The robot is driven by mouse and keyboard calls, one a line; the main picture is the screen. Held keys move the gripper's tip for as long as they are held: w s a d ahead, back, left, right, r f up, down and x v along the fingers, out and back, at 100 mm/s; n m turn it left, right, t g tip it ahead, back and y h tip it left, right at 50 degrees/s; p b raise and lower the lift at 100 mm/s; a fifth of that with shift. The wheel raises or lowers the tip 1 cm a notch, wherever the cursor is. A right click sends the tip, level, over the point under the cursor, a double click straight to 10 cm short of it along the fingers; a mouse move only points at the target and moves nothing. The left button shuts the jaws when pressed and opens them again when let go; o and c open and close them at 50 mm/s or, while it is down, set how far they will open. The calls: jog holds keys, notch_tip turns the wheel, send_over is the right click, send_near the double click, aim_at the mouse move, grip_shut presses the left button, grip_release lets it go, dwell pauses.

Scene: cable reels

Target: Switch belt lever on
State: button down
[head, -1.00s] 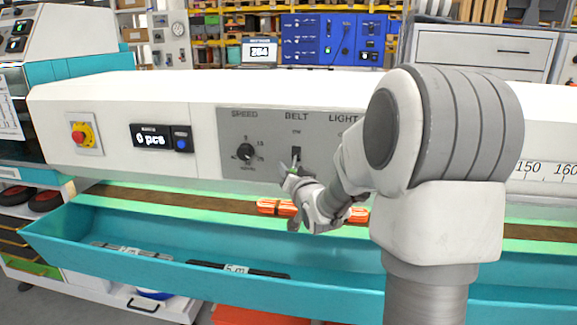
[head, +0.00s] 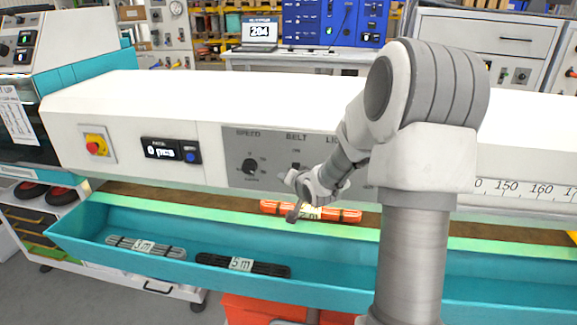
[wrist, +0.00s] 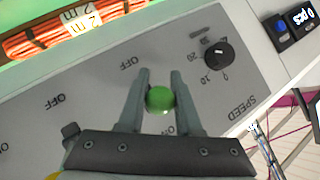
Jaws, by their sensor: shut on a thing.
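The belt lever has a round green knob, seen in the wrist view (wrist: 160,99) between my two fingers. My gripper (wrist: 160,80) is shut on this knob. In the head view my gripper (head: 286,179) is at the grey control panel (head: 230,178), just below the BELT label. There the dark slot of the belt lever (head: 296,166) shows above the gripper, and the knob is hidden. An OFF label lies beyond the fingertips in the wrist view, on the panel's lower side. The lever's exact position cannot be told.
The black speed knob (head: 250,167) is left of the lever; it also shows in the wrist view (wrist: 218,54). An orange cable bundle (head: 330,213) lies on the belt below. A teal trough (head: 90,228) runs in front. A red-and-yellow stop button (head: 96,146) is far left.

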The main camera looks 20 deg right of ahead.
jog(key=r+g+y+p, duration=0.1)
jog(key=r+g+p, duration=0.1)
jog(key=p, duration=0.7)
jog(key=shift+m+p, duration=0.35)
jog(key=shift+m, duration=0.05)
jog(key=shift+f+g+p, duration=0.2)
jog(key=shift+g+p, duration=0.4)
jog(key=shift+p, duration=0.75)
jog(key=c, duration=0.9)
grip_release()
jog(key=shift+o, duration=0.2)
jog(key=p+v, duration=0.5)
jog(key=v, duration=1.2)
jog(key=shift+d, duration=0.3)
